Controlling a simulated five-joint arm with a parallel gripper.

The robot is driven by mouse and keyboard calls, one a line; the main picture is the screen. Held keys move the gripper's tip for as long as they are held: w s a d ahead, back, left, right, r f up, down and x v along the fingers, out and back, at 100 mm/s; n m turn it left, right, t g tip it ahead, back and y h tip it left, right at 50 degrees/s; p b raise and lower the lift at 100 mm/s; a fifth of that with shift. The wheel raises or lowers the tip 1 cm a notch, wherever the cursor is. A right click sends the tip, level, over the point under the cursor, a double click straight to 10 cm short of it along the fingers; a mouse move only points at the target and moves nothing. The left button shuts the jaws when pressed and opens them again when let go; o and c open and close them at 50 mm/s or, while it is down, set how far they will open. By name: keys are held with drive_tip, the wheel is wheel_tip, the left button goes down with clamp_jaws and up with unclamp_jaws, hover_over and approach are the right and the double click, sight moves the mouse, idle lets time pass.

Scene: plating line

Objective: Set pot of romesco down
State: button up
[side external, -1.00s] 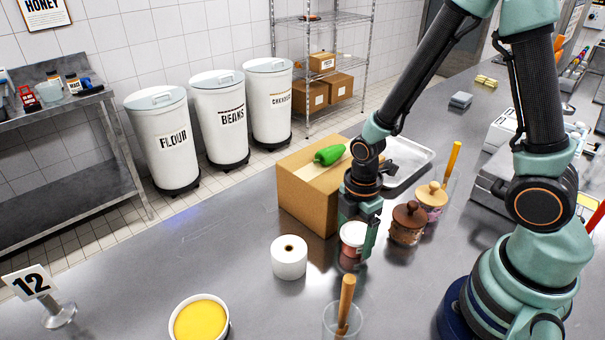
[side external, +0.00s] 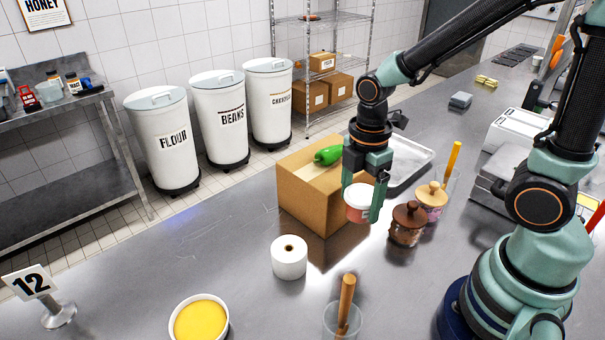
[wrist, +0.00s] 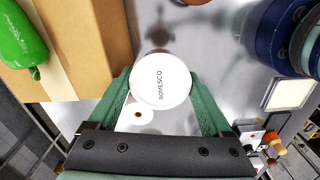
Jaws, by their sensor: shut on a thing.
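The pot of romesco (side external: 359,206) is a small reddish pot with a white lid. In the wrist view its lid (wrist: 161,82) reads ROMESCO and faces the camera. My gripper (side external: 364,200) is shut on the pot, with one green finger on each side of it. The gripper also shows in the wrist view (wrist: 161,95). The pot is upright and held above the steel counter (side external: 250,310), in front of the cardboard box and left of the lidded jars. The spot of counter right below the pot is partly hidden.
A cardboard box (side external: 305,199) with a green pepper (side external: 329,155) on it stands close by. Lidded jars (side external: 407,224) (side external: 431,200) are to the right. A paper roll (side external: 289,258), a yellow bowl (side external: 199,319) and a glass with a wooden tool (side external: 345,305) stand in front.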

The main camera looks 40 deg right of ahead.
sight(359, 190)
wheel_tip(359, 190, up, 10)
drive_tip(key=shift+f, duration=0.25)
drive_tip(key=m, duration=0.2)
drive_tip(key=w+m, duration=0.1)
drive_tip(key=shift+d+f+m, duration=0.15)
drive_tip(key=shift+d+m, duration=0.15)
drive_tip(key=m, duration=0.1)
drive_tip(key=w+m, duration=0.1)
drive_tip(key=m, duration=0.1)
drive_tip(key=d+f+m, duration=0.1)
drive_tip(key=m, duration=0.1)
drive_tip(key=shift+w, duration=0.35)
drive_tip(key=w+d+m, duration=0.2)
drive_tip(key=d+m, duration=0.1)
drive_tip(key=w+d+m, duration=0.1)
drive_tip(key=d+m, duration=0.2)
drive_tip(key=w+d+m, duration=0.2)
drive_tip(key=d+m, duration=0.1)
drive_tip(key=m, duration=0.1)
drive_tip(key=shift+w+d, duration=0.1)
drive_tip(key=shift+w, duration=0.25)
drive_tip(key=s+d+r+m, duration=0.2)
drive_tip(key=d+m, duration=0.4)
drive_tip(key=d, duration=1.8)
drive_tip(key=s+d+m, duration=0.2)
drive_tip(key=s+d, duration=0.4)
drive_tip(key=d, duration=0.5)
wheel_tip(359, 190, down, 20)
drive_tip(key=shift+s+f, duration=0.1)
drive_tip(key=shift+f, duration=0.15)
